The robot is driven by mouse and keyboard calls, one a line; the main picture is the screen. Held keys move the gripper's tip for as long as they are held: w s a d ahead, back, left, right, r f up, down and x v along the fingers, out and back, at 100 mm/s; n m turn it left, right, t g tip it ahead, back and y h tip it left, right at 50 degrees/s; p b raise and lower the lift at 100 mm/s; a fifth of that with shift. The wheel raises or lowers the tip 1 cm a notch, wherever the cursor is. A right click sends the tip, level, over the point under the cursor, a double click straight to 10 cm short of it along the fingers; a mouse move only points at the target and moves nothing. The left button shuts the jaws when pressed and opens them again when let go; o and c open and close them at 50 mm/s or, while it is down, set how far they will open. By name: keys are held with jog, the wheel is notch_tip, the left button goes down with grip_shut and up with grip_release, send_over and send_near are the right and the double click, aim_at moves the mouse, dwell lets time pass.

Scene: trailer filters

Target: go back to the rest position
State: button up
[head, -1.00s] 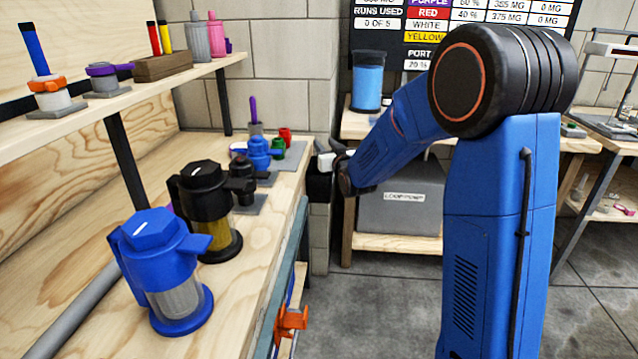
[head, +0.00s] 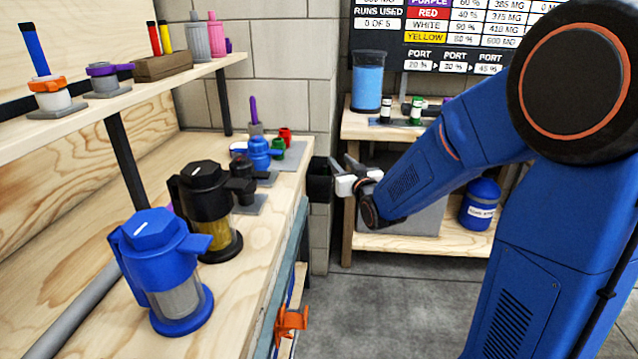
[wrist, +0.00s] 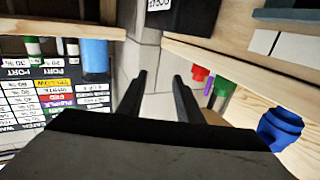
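My gripper (head: 344,168) is at the end of my blue arm, just right of the far end of the left workbench (head: 255,280). It is in the air in front of the block wall. In the wrist view my gripper (wrist: 165,85) shows two dark fingers spread apart with nothing between them. The rest position itself is not marked in any view.
A blue-lidded filter (head: 165,265) and a black-lidded filter (head: 205,205) stand on the left workbench. Small blue, red and green parts sit near its far end. A back bench (head: 375,130) holds a blue container (head: 368,80). Floor is clear between the benches.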

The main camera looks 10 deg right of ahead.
jog(key=s+d+f+g, duration=0.1)
jog(key=s+g, duration=0.3)
jog(key=s, duration=1)
jog(key=s+d+f+m+g+h, duration=0.1)
jog(key=s+g, duration=0.3)
jog(key=s, duration=1)
jog(key=s+d+f+g+h, duration=0.1)
jog(key=s+d+f+g, duration=0.2)
jog(key=s, duration=1.2)
jog(key=shift+f+g, duration=0.2)
jog(key=shift+g, duration=0.8)
jog(key=shift+d, duration=0.1)
jog(key=shift+c, duration=0.4)
